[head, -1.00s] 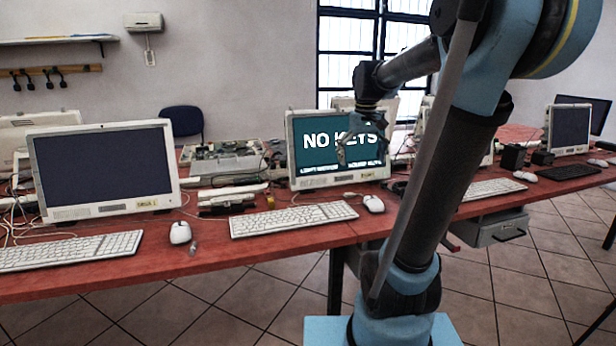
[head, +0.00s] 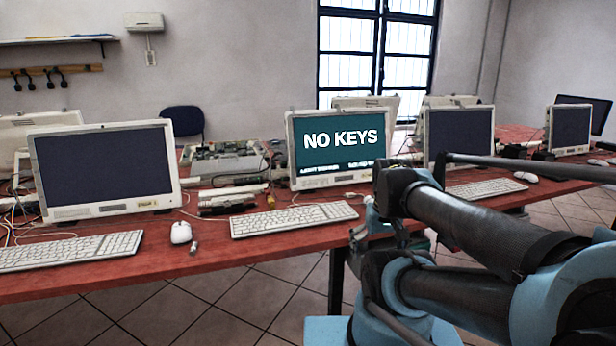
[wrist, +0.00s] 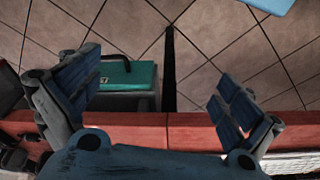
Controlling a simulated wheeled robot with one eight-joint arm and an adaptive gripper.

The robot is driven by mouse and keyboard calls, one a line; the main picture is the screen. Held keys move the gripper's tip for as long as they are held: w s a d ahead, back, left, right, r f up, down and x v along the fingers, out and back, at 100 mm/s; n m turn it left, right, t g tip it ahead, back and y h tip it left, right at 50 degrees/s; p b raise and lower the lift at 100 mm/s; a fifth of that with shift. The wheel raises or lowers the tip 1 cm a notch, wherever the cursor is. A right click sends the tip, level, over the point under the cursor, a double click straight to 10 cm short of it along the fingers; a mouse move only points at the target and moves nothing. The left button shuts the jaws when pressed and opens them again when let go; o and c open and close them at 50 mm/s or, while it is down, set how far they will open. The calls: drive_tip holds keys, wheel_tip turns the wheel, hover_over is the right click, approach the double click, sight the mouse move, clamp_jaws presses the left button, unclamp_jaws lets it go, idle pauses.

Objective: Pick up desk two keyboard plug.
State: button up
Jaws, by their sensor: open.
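A small grey plug-like piece (head: 194,247) lies on the red desk just below the left white mouse in the head view; I cannot tell whether it is desk two's keyboard plug. Desk two's white keyboard (head: 293,219) lies in front of the screen reading "NO KEYS" (head: 338,142). My gripper (wrist: 158,82) is open and empty in the wrist view, its fingers spread over floor tiles and the desk's front edge. In the head view my arm is folded low at the right, and the gripper end is hard to make out there. No plug shows in the wrist view.
The red desk (head: 150,262) runs across the head view with several monitors. The left mouse (head: 181,232) and another keyboard (head: 70,250) lie at the left. Open electronics (head: 225,160) and cables clutter the back. A green-topped grey box (wrist: 128,77) stands by the desk edge.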

drive_tip(key=c, duration=0.4)
drive_tip(key=shift+w+a+r+n, duration=0.35)
drive_tip(key=shift+w+a+r, duration=0.1)
drive_tip(key=shift+r, duration=0.15)
drive_tip(key=shift+w+a+r+n, duration=0.35)
drive_tip(key=shift+w+r, duration=0.05)
drive_tip(key=shift+r, duration=0.15)
drive_tip(key=c, duration=0.8)
wheel_tip(320, 180, up, 16)
drive_tip(key=n+g, duration=0.2)
drive_tip(key=n, duration=1.6)
hover_over(348, 196)
drive_tip(key=w+d, duration=0.2)
drive_tip(key=f, duration=1.1)
drive_tip(key=shift+s+f, duration=0.2)
drive_tip(key=shift+f, duration=0.1)
drive_tip(key=shift+w+d+f, duration=0.15)
drive_tip(key=shift+f, duration=2.5)
